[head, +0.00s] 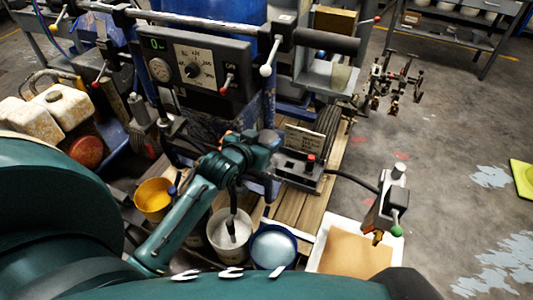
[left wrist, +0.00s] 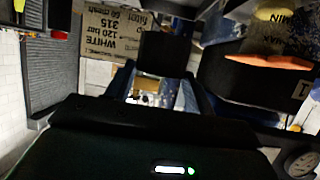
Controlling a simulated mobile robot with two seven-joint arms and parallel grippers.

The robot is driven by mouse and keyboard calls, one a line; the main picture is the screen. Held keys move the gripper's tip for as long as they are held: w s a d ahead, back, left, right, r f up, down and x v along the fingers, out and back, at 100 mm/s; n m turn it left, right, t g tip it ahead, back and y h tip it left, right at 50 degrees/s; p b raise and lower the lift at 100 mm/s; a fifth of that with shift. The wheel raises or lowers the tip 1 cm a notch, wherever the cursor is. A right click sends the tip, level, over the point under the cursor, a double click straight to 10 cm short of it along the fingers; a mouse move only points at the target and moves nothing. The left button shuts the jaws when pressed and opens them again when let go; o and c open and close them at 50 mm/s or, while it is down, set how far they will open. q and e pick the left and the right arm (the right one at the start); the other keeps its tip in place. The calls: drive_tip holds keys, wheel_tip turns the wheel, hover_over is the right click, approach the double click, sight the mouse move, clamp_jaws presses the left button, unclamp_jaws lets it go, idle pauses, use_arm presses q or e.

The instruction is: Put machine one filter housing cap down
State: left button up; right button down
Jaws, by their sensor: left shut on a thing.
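My left gripper (head: 266,140) is at the front of the line striper, below its control panel, at the end of the teal arm. In the left wrist view its two fingers (left wrist: 160,88) are shut on a dark, blocky piece, which looks to be the filter housing cap (left wrist: 165,52). The cap is held off any surface that I can make out. In the head view the wrist hides the cap. The filter housing itself cannot be made out clearly.
The control panel (head: 195,66) with gauge and dial stands just behind the gripper. A white bucket (head: 229,235), blue bucket (head: 273,248) and yellow bucket (head: 154,198) stand below.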

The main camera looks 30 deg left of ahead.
use_arm(q)
drive_tip(key=shift+f, duration=3)
drive_tip(key=shift+f, duration=0.15)
drive_tip(key=o, duration=1)
